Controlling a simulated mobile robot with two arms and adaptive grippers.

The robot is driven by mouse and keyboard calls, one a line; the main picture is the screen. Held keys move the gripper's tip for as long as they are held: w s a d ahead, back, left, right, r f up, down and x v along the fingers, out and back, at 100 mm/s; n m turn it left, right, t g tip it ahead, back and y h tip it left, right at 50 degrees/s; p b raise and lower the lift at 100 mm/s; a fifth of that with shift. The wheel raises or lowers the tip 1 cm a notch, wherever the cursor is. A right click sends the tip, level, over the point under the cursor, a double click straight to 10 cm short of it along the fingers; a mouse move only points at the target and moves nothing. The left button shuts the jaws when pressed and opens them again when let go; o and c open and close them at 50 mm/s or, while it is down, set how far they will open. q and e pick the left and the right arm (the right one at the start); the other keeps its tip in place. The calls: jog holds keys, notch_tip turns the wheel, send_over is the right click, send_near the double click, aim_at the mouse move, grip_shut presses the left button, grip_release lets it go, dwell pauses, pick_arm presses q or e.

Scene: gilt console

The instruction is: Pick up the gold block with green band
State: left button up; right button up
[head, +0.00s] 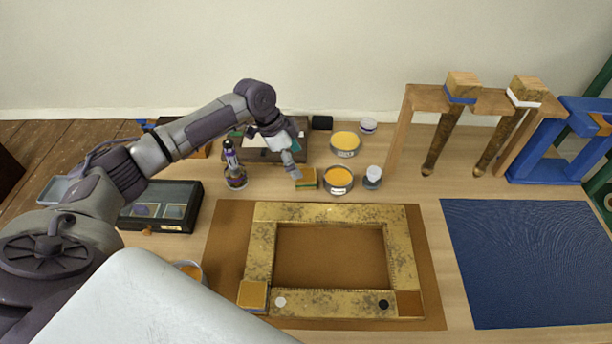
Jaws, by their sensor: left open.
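The gold block with green band (306,179) sits on the wooden table behind the gilt frame, just left of a round tin. My left gripper (293,167) is open and reaches down from the upper left. Its fingertips are close to the block's upper left side. I cannot tell whether they touch it. My right gripper is not in view.
A gilt frame (335,212) lies on a brown mat (226,230). Orange tins (338,180) (345,144) and a white-capped jar (373,175) stand right of the block. A bottle (234,170) stands left. A blue mat (530,265) lies at right, below a wooden leg rack (397,125).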

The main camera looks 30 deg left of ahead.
aim_at(305, 175)
pick_arm(q)
jog(key=shift+x, duration=1)
jog(key=shift+w+f, duration=0.2)
jog(key=shift+f, duration=0.05)
jog(key=shift+d+f+p, duration=0.15)
jog(key=shift+f+p, duration=0.2)
jog(key=shift+p, duration=0.05)
jog(key=x, duration=0.4)
jog(key=shift+f+p, duration=0.1)
jog(key=shift+p, duration=0.3)
jog(key=c, duration=1.2)
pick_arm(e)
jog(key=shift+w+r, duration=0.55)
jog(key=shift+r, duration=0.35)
